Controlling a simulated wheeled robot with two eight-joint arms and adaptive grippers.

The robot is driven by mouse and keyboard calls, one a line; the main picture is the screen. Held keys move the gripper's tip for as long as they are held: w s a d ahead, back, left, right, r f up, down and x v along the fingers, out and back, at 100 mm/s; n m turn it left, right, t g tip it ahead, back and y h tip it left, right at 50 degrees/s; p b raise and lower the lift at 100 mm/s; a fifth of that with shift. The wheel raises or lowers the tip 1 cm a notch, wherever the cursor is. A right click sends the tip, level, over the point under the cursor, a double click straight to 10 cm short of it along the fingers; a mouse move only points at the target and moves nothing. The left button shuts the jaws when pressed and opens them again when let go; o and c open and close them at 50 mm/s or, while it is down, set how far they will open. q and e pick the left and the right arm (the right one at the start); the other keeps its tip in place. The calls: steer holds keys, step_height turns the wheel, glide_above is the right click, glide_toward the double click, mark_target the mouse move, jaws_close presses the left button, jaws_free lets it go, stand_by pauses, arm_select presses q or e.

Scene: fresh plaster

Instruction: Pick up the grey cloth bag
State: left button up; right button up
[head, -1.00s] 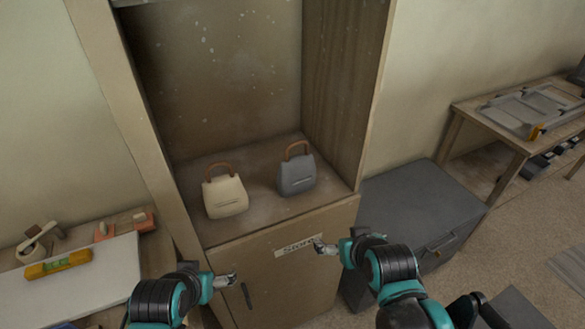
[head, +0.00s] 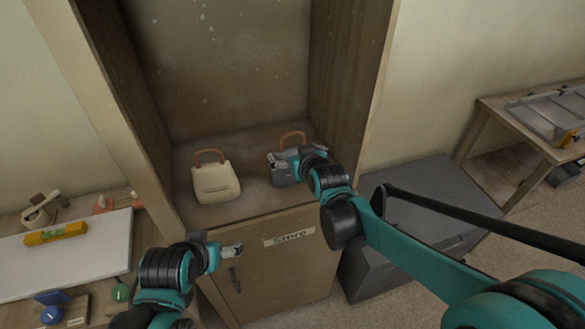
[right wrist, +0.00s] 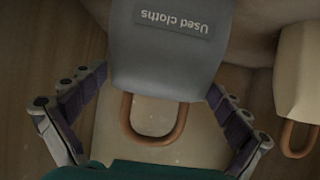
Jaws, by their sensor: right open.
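The grey cloth bag (head: 283,178) stands on the cupboard shelf (head: 246,208), its brown handle up. My right gripper (head: 281,160) is in front of its upper part and hides much of it. In the right wrist view the bag (right wrist: 165,62) appears upside down, with a label reading "Used cloths". There my right gripper (right wrist: 158,80) is open, one finger on each side of the bag near its handle end; I cannot tell whether they touch it. My left gripper (head: 233,248) is in front of the cupboard door, away from the bag; its jaw opening is unclear.
A cream bag (head: 215,184) with a brown handle stands left of the grey one; it also shows in the right wrist view (right wrist: 298,70). Cupboard walls enclose the shelf at the sides. A dark grey chest (head: 410,205) stands right of the cupboard. A level (head: 56,233) lies at left.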

steer(key=shift+w+a+f, duration=0.15)
steer(key=shift+w+f, duration=0.1)
steer(key=shift+w, duration=0.15)
steer(key=shift+s+r, duration=0.1)
steer(key=shift+c, duration=0.3)
steer(key=c, duration=1.5)
